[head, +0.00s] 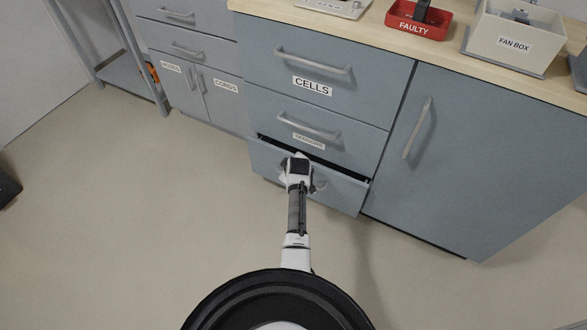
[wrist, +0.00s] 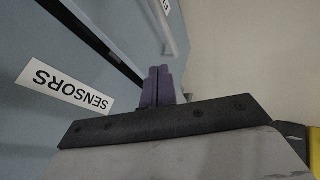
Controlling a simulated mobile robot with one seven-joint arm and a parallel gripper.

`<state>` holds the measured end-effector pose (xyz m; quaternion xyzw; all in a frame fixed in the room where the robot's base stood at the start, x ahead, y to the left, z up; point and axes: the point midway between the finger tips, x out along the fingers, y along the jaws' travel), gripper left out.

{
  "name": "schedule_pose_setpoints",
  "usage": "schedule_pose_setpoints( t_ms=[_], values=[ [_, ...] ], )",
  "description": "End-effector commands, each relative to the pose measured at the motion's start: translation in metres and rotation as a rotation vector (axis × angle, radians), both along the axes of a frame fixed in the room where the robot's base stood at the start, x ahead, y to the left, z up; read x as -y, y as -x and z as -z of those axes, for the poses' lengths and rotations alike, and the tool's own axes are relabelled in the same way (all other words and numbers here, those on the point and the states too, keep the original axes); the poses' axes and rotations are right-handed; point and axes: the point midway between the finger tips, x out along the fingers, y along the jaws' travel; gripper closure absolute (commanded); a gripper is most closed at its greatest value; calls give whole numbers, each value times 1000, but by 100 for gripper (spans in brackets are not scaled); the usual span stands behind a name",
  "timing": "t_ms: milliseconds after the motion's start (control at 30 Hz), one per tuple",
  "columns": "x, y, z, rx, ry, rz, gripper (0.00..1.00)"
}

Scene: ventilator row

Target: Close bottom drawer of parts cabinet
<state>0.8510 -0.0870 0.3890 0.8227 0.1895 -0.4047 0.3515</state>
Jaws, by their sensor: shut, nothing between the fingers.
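The blue-grey parts cabinet (head: 330,110) has a drawer labelled CELLS on top and one labelled SENSORS below it, both shut. The bottom drawer (head: 342,193) stands slightly open, with a dark gap along its top edge. In the wrist view, the bottom drawer front (wrist: 125,18) and its bar handle (wrist: 164,22) are at the top, beyond the gap. My gripper (wrist: 160,86) is shut and empty, its purple fingers close to the drawer front. I cannot tell whether they touch it. In the head view my arm hides the fingertips and part of the drawer.
A tall cabinet door (head: 470,150) with a vertical handle is to the right. Another grey cabinet (head: 195,75) and a metal shelf rack (head: 125,70) are at the left. The worktop holds a red FAULTY tray (head: 418,27) and FAN BOX (head: 513,42). The beige floor (head: 140,220) in front is clear.

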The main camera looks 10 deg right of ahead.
Motion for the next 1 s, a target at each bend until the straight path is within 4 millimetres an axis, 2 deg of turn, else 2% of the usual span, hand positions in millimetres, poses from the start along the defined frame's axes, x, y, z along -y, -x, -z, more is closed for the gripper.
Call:
schedule_pose_setpoints(
  t_ms=[100, 300, 567, 667, 767, 1000],
  values=[
    [1, 14, -19, 2, 0, 1, 100],
    [1, 31, -41, 0, -1, 1, 100],
    [5, 43, -50, -1, 41, -29, 100],
    [13, 52, -45, -2, 164, -117, 100],
    [27, 66, -39, -16, 368, -269, 100],
    [58, 106, -32, -129, 929, -725, 100]
  ],
)
